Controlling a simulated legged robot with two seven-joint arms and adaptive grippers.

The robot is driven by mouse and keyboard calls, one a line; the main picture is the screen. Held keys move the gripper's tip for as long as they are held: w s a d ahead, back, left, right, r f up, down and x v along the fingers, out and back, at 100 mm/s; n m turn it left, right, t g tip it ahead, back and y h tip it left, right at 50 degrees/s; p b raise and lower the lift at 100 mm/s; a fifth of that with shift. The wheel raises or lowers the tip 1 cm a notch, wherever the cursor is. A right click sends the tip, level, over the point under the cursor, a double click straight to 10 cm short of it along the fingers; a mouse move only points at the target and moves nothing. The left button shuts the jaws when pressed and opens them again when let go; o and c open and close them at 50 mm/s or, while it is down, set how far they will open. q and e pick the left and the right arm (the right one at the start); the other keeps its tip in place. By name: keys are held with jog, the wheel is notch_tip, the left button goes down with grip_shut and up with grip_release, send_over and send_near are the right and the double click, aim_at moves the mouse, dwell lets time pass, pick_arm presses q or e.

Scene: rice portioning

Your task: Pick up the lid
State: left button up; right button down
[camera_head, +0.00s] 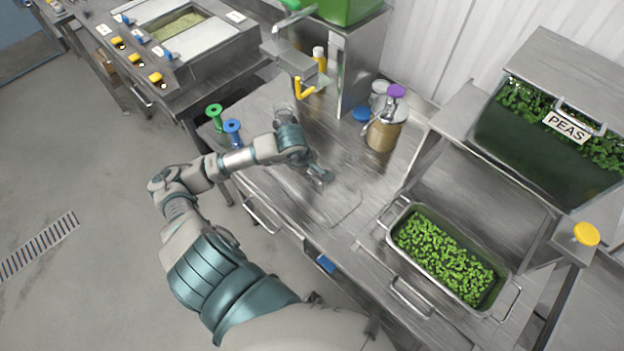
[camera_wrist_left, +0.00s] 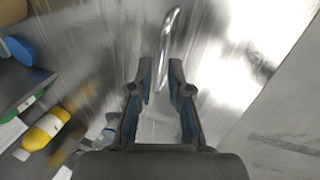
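A clear, see-through lid (camera_head: 345,212) appears to lie flat on the steel worktop; only its rounded outline shows well. My left gripper (camera_head: 320,174) is low over the worktop at the lid's far edge. In the left wrist view my left gripper (camera_wrist_left: 161,70) has its two fingers apart. My right gripper is not in view.
A pan of peas (camera_head: 398,217) sits right of the worktop. A beige container (camera_head: 382,137) stands at the back. A green spool-shaped item (camera_head: 214,112) and a blue one (camera_head: 232,129) stand at the left edge.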

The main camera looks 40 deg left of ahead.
aim_at(311, 174)
pick_arm(q)
jog(key=x, duration=0.3)
jog(key=shift+a+f, duration=0.1)
jog(key=shift+f, duration=0.2)
jog(key=shift+a+f, duration=0.15)
grip_shut()
jog(key=shift+w, duration=0.1)
